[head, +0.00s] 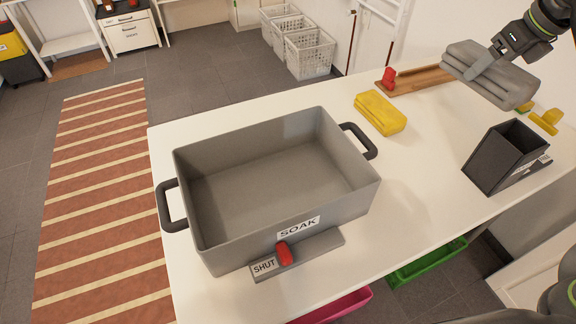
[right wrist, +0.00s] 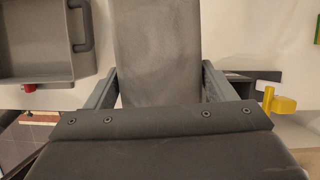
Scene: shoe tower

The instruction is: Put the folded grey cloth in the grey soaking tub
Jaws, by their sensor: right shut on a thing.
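The folded grey cloth (head: 490,75) is held in the air above the right end of the white table. My right gripper (head: 484,72) is shut on it. In the right wrist view the cloth (right wrist: 157,50) lies between the two fingers of the gripper (right wrist: 158,85). The grey soaking tub (head: 345,200), labelled SOAK, stands on the table to the left of the cloth, with its open top and empty floor showing. A bar marked SHUT with a red knob (head: 284,253) is at its front. The tub's corner (right wrist: 62,68) shows at upper left in the right wrist view. My left gripper is not seen.
A folded yellow cloth (head: 380,112) lies between the tub and a wooden board (head: 420,80) with a red item (head: 389,77). A black open box (head: 507,157) stands below the held cloth. Yellow items (head: 546,121) are at the right. White crates (head: 309,54) stand on the floor.

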